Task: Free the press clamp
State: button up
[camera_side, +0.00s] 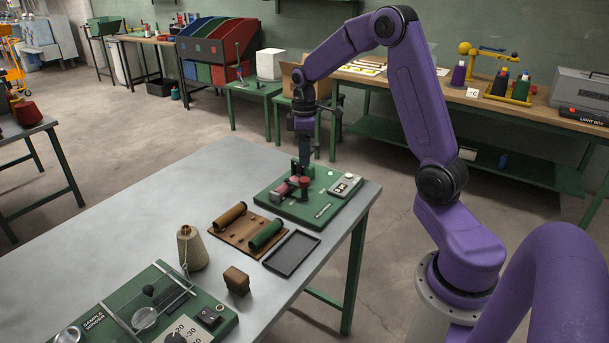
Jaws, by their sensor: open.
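The press clamp unit, a green base (322,212) with a grey panel, stands at the far right corner of the grey table. On it are pinkish rollers (284,189), a dark upright and a small red knob (304,182). My gripper (305,164) points down over the back part of this unit, close to the dark upright. It is open. Its fingertips are small and dark here, and I cannot tell whether they touch the clamp. Part of the unit behind the fingers is hidden.
In front of the unit lie a brown board (238,235) with brown and green rollers and an empty dark tray (291,251). The table's left part is clear.

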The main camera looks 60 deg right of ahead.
aim_at(305, 179)
notch_tip(305, 179, down, 8)
jog(key=shift+f, duration=0.1)
dwell(0.4)
grip_shut()
